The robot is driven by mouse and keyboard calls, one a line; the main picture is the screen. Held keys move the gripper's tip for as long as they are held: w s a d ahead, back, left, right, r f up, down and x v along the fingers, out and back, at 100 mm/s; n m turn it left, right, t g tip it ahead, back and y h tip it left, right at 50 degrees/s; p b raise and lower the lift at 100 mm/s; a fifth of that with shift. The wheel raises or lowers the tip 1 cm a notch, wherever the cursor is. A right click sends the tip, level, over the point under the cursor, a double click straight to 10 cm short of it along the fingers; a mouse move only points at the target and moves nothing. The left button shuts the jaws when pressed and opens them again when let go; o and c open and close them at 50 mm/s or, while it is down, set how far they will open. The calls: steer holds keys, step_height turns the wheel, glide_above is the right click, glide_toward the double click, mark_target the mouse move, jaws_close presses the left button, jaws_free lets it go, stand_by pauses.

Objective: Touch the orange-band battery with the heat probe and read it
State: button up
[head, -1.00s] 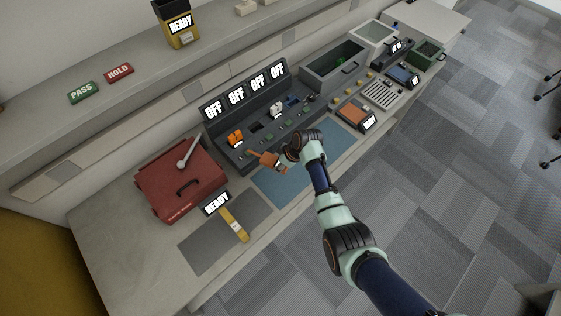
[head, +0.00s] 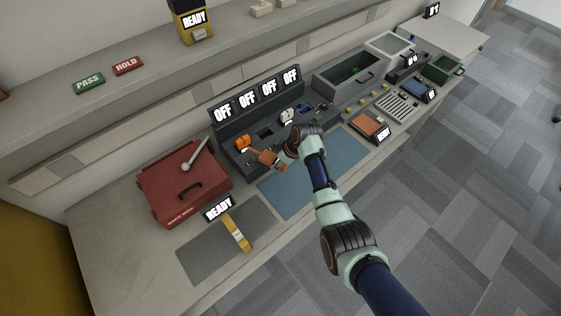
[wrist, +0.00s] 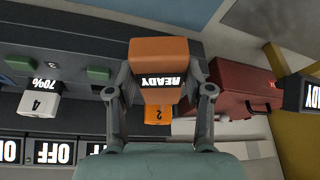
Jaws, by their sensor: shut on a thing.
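My gripper (wrist: 158,94) is shut on an orange-brown heat probe (wrist: 160,60) whose small screen reads READY. The probe also shows in the head view (head: 268,158), over the front of the charger bank. The orange battery (head: 243,142) sits in the leftmost slot of the bank, just left of the probe's tip. In the wrist view the orange battery (wrist: 158,116), marked 2, is partly hidden behind the probe. I cannot tell whether the tip touches it.
The charger screens (head: 256,95) read OFF. A red case (head: 185,185) with a grey-white handled tool on it lies to the left. A yellow tool with a READY screen (head: 236,234) lies on the grey mat. The blue mat (head: 290,185) looks clear.

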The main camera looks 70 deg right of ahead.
steer(key=shift+w+d+b, duration=0.45)
steer(key=shift+w+b, duration=0.2)
steer(key=shift+b, duration=0.25)
stand_by(1.4)
stand_by(0.4)
steer(key=shift+s+a+r+p, duration=0.15)
steer(key=shift+s+p, duration=0.05)
steer(key=shift+p, duration=0.3)
steer(key=s+a+p, duration=0.1)
steer(key=p, duration=0.1)
steer(key=shift+s+r+p, duration=0.1)
steer(key=shift+s+p, duration=0.2)
steer(key=shift+s, duration=0.1)
steer(key=s+a+p, duration=0.1)
steer(key=s+p, duration=0.1)
steer(key=s+a+p, duration=0.1)
steer(key=p, duration=0.1)
steer(key=shift+s+a+f, duration=0.25)
steer(key=shift+s+a, duration=0.05)
steer(key=shift+s, duration=0.05)
